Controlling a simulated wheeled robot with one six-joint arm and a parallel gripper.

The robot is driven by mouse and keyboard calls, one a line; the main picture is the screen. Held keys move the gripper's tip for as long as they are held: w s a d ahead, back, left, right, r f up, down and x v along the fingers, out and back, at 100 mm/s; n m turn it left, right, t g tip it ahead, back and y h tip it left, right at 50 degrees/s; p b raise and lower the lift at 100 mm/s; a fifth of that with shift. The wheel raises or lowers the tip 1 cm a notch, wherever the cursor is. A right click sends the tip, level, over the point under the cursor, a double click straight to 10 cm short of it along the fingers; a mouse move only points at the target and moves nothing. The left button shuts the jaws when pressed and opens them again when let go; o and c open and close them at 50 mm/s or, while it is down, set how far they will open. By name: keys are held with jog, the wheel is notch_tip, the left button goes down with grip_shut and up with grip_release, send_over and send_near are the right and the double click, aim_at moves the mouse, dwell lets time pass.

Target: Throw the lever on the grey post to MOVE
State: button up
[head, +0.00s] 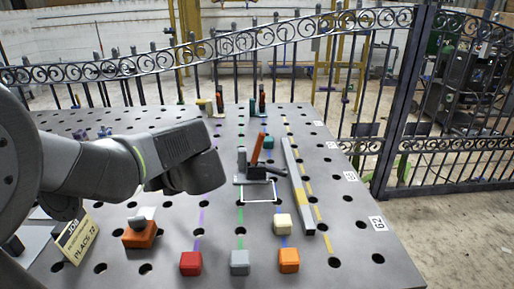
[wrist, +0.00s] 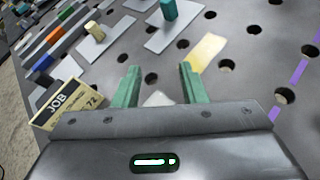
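A lever with an orange-red handle (head: 258,148) stands near the middle of the table in the head view, leaning slightly right. It is joined to a short grey post (head: 242,162) on a grey base plate, with a dark arm reaching right. I cannot read a MOVE mark there. My gripper's fingers are hidden in the head view behind my wrist, left of the post. In the wrist view my gripper (wrist: 160,82) shows two green fingers apart with nothing between them, above the table. The lever does not show in the wrist view.
Two more orange-handled clamps (head: 262,97) stand at the back. A long grey bar (head: 298,185) lies right of the post. Red (head: 190,263), grey (head: 239,262) and orange (head: 289,260) blocks sit in front. A JOB card (wrist: 73,104) stands left. An iron fence borders the back.

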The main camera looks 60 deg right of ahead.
jog(key=s+d+m+t+h+b, duration=0.1)
jog(key=s+d+m+h+b, duration=0.1)
jog(key=s+d+m+h, duration=0.5)
jog(key=m+g+h+b, duration=0.2)
jog(key=m+g+h, duration=0.15)
jog(key=h, duration=0.35)
send_near(260, 144)
jog(key=shift+t, duration=0.35)
jog(key=x, duration=1.3)
jog(key=shift+s+d+f+b, duration=0.1)
jog(key=shift+s+f+b, duration=0.05)
jog(key=shift+b, duration=0.25)
grip_shut()
